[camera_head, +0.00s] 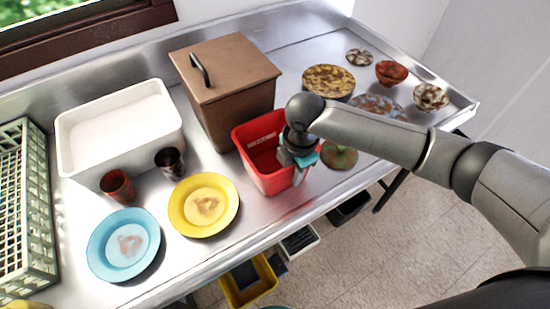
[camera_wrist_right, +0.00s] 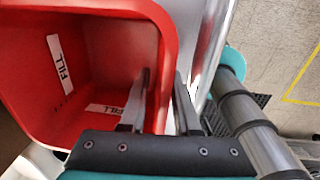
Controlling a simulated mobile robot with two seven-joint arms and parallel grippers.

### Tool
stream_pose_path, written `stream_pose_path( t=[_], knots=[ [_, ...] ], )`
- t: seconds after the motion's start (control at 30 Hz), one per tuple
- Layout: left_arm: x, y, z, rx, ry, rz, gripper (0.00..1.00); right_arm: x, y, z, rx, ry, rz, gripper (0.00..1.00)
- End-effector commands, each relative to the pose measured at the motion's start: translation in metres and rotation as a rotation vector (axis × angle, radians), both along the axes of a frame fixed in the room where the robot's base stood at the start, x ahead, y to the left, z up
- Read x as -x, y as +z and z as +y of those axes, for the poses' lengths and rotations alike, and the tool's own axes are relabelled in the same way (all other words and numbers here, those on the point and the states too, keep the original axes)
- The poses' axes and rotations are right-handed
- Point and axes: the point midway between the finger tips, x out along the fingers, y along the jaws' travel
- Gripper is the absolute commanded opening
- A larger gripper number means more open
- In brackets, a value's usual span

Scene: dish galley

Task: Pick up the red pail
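The red pail (camera_head: 262,133) stands upright on the steel counter, in front of the brown lidded bin. My right gripper (camera_head: 300,177) is at its right side, pointing down. In the right wrist view the pail (camera_wrist_right: 100,60) fills the upper left, with white "FILL" labels inside. There my right gripper (camera_wrist_right: 163,75) straddles the pail's wall, one finger inside and one outside. The fingers are apart and do not look clamped on the wall. My left gripper is in neither view.
The brown bin (camera_head: 235,105) stands close behind the pail. A yellow plate (camera_head: 225,208), a dark cup (camera_head: 168,162) and a white tub (camera_head: 75,165) are to its left. A green-brown plate (camera_head: 340,157) lies just right of my gripper. The counter's front edge is near.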

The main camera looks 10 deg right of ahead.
Motion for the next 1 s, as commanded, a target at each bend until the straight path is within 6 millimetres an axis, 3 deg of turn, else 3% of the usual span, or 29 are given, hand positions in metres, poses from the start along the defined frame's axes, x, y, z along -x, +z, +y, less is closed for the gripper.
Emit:
stream_pose_path(
  t=[0.03, 0.27, 1.0],
  knots=[
    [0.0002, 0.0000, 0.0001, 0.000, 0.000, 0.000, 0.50, -0.0001, 0.0003, -0.0002, 0.000, 0.000, 0.000, 0.24],
    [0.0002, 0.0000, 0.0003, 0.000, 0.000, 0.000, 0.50, -0.0002, 0.0005, -0.0002, 0.000, -0.001, -0.001, 0.00],
    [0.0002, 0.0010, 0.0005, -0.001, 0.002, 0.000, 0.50, -0.0013, 0.0065, 0.0000, -0.001, -0.001, -0.004, 0.00]
  ],
)
